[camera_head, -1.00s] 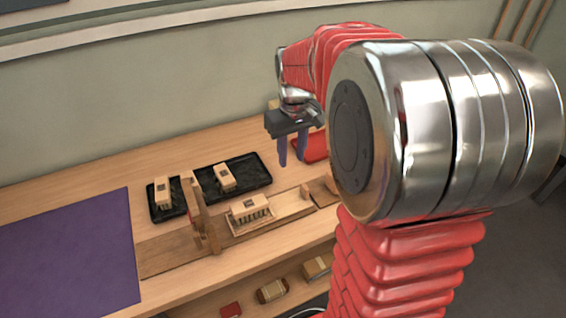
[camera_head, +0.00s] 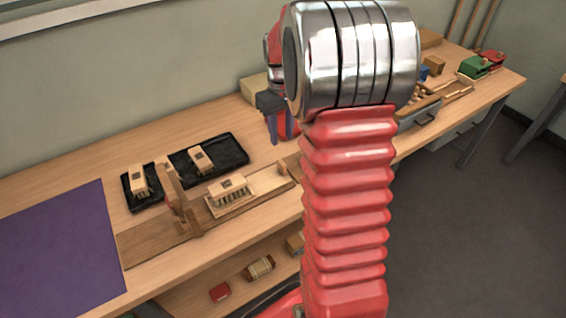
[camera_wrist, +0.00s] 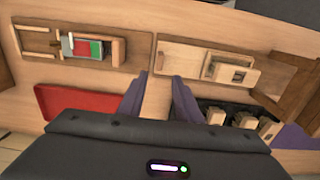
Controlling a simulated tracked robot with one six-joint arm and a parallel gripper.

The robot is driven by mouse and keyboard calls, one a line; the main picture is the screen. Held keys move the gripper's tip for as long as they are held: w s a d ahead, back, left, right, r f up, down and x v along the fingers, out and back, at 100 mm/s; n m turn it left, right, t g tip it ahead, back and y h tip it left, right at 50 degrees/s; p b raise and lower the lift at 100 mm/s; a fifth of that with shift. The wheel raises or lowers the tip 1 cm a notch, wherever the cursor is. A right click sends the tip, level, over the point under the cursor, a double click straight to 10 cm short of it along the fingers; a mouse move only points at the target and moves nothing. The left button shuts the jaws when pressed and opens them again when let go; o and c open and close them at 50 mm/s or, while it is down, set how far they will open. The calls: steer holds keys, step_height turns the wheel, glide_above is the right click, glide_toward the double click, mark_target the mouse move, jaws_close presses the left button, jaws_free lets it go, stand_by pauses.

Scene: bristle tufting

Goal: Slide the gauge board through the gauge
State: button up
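The gauge board (camera_head: 255,189) is a pale wooden board lying on a darker wooden base, with a brush block (camera_head: 229,187) on it, bristles showing. The gauge (camera_head: 177,197), a wooden upright frame, stands on the base just left of the block. In the wrist view the board (camera_wrist: 180,62) lies beyond my fingers, with the gauge (camera_wrist: 297,75) at the right edge. My gripper (camera_head: 281,130) is above the bench behind the board's right end, apart from it. In the wrist view its purple fingers (camera_wrist: 158,100) are spread, with only bench between them.
A black tray (camera_head: 222,168) with brush blocks lies behind the gauge. A purple mat (camera_head: 60,245) covers the left bench. A red tray (camera_wrist: 75,105) and a wooden fixture with red and green parts (camera_wrist: 90,48) lie left in the wrist view.

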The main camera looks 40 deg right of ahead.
mark_target(282, 162)
step_height(282, 162, down, 13)
steer(key=shift+f, duration=0.1)
stand_by(0.5)
steer(key=shift+c, duration=0.4)
jaws_close()
